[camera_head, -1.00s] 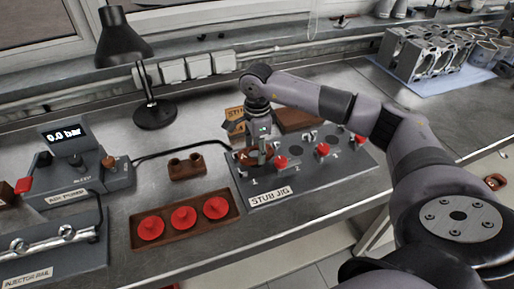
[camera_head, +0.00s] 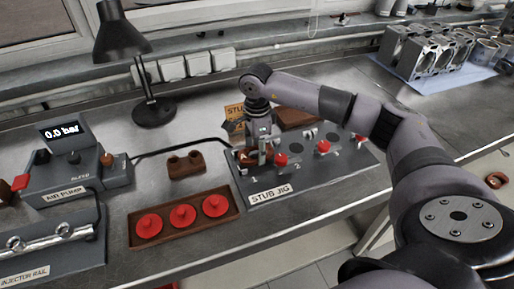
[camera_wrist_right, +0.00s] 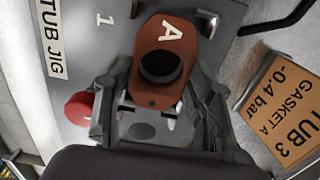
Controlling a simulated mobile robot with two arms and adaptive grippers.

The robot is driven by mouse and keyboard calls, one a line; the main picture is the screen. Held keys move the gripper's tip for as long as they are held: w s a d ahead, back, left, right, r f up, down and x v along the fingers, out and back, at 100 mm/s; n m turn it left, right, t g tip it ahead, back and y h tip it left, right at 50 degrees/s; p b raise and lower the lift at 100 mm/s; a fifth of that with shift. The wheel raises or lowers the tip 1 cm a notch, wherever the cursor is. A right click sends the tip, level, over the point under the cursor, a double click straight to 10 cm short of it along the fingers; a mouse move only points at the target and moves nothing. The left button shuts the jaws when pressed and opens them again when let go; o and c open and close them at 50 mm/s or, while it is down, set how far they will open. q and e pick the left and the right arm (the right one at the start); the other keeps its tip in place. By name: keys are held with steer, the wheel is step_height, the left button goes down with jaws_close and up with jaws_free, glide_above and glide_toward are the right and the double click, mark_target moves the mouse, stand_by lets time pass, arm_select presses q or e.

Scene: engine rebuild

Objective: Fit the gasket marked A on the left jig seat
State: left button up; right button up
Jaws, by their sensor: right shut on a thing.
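The brown-red gasket marked A (camera_wrist_right: 165,62) is between the fingers of my right gripper (camera_wrist_right: 152,112), which is shut on it. It has a dark round hole, and its A faces the wrist camera. In the head view my right gripper (camera_head: 264,152) points down over the left end of the stub jig (camera_head: 325,178). The gasket (camera_head: 247,157) shows there partly behind the fingers. The left seat is hidden under the gasket and gripper; I cannot tell whether the gasket touches it. My left gripper is out of view.
Red knobs (camera_head: 323,146) stand on the jig beside dark round seats. A brown tray (camera_head: 165,238) with red discs lies in front left. A card reading GASKET A (camera_wrist_right: 283,105) stands close to the gripper. A black lamp (camera_head: 153,112) stands behind left.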

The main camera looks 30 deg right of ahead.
steer(key=shift+f+b, duration=0.75)
steer(key=shift+b, duration=0.05)
stand_by(0.9)
steer(key=o, duration=1.2)
steer(key=shift+o, duration=0.2)
steer(key=shift+r, duration=0.1)
step_height(320, 180, up, 7)
steer(key=p, duration=0.4)
steer(key=shift+r, duration=0.2)
steer(key=shift+s+f, duration=0.1)
stand_by(0.3)
